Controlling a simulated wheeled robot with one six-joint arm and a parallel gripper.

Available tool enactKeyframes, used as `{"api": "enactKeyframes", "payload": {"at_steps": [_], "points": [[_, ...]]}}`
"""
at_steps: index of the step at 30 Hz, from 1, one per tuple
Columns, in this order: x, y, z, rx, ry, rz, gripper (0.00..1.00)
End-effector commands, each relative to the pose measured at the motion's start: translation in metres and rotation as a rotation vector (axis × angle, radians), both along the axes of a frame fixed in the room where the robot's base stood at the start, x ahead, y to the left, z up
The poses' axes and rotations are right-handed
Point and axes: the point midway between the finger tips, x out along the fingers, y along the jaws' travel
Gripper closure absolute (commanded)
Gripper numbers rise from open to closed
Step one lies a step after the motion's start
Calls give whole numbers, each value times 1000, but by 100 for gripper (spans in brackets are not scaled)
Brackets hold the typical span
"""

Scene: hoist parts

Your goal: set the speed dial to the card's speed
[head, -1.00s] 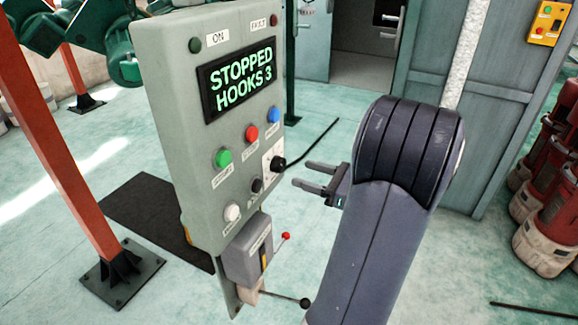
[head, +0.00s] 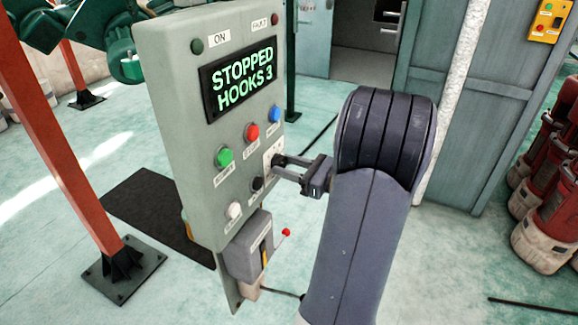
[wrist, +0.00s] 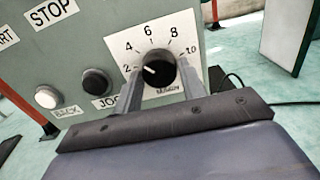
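The speed dial (wrist: 159,68) is a black round knob on a white scale plate (wrist: 133,31) marked 2 to 10. Its white pointer line points left and slightly up, near the 2. My gripper (wrist: 159,78) is open, with one finger on each side of the knob; I cannot tell whether either finger touches it. In the head view my gripper (head: 280,168) reaches the panel's right edge, and the knob is mostly hidden there. No card with a speed is recognisable in these frames.
The grey control panel (head: 165,120) has a display (head: 240,80) reading "STOPPED HOOKS 3". Green (head: 224,157), red (head: 252,132) and blue (head: 275,114) buttons are close by. A black button (wrist: 95,82) sits left of the dial. A red-tipped lever (head: 286,232) sticks out below.

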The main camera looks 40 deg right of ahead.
Motion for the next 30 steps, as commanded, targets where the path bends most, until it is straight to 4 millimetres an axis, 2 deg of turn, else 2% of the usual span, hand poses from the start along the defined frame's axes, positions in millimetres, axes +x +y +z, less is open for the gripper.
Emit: {"api": "enactKeyframes", "payload": {"at_steps": [1,9,20,30], "points": [[0,0,0,0,0,0,65],[0,0,0,0,0,0,86],[0,0,-3,-67,-28,0,87],[0,-1,-5,-298,-123,0,87]]}}
